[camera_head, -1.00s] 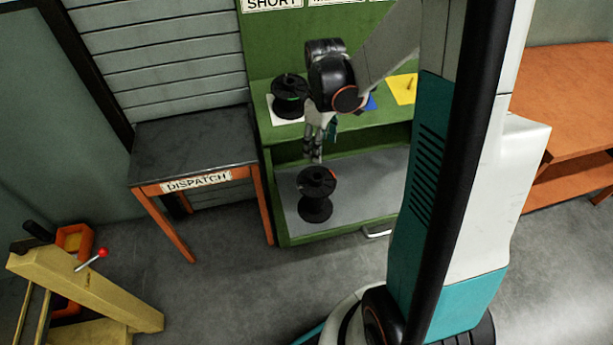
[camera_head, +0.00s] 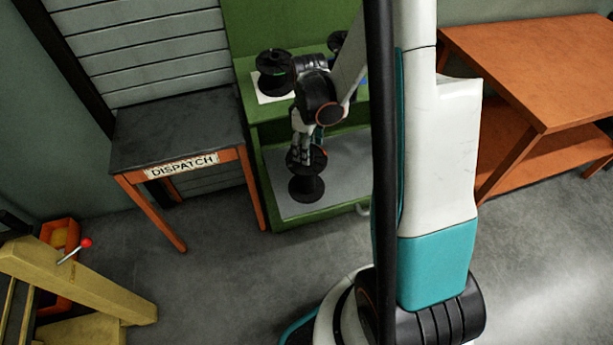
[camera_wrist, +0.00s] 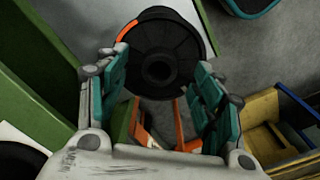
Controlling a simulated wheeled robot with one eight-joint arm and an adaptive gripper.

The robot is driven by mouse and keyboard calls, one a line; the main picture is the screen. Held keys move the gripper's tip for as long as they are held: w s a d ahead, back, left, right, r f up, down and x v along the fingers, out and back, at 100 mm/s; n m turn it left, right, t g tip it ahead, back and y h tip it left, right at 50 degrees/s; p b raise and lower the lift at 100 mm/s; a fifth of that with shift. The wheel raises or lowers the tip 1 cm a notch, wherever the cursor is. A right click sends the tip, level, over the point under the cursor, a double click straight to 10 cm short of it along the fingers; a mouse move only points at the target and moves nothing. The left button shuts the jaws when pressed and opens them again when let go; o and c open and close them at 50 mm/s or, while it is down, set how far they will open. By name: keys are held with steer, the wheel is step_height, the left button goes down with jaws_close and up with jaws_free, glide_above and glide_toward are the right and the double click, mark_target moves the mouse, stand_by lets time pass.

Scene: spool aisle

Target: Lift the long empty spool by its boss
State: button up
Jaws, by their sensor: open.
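A black spool (camera_head: 307,186) stands upright on the grey lower shelf of the green rack, near its front. In the wrist view its top flange (camera_wrist: 160,52) faces the camera, with a dark round hub at its middle and an orange patch on the rim. My gripper (camera_head: 304,158) points down at the top of the spool and overlaps its upper flange in the head view. In the wrist view my gripper (camera_wrist: 160,88) is open, its two teal-padded fingers apart near the flange with nothing between them. Whether the fingers touch the spool I cannot tell.
Another black spool (camera_head: 273,72) stands on a white sheet on the green upper shelf (camera_head: 270,108), close behind my wrist. A table marked DISPATCH (camera_head: 175,137) stands to the left. An orange bench (camera_head: 540,60) is at right. A yellow frame (camera_head: 75,285) is at lower left.

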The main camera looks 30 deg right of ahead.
step_height(320, 180, down, 3)
steer(key=shift+r+b, duration=0.2)
steer(key=shift+b, duration=0.1)
steer(key=shift+c, duration=0.2)
jaws_close()
steer(key=shift+r, duration=0.1)
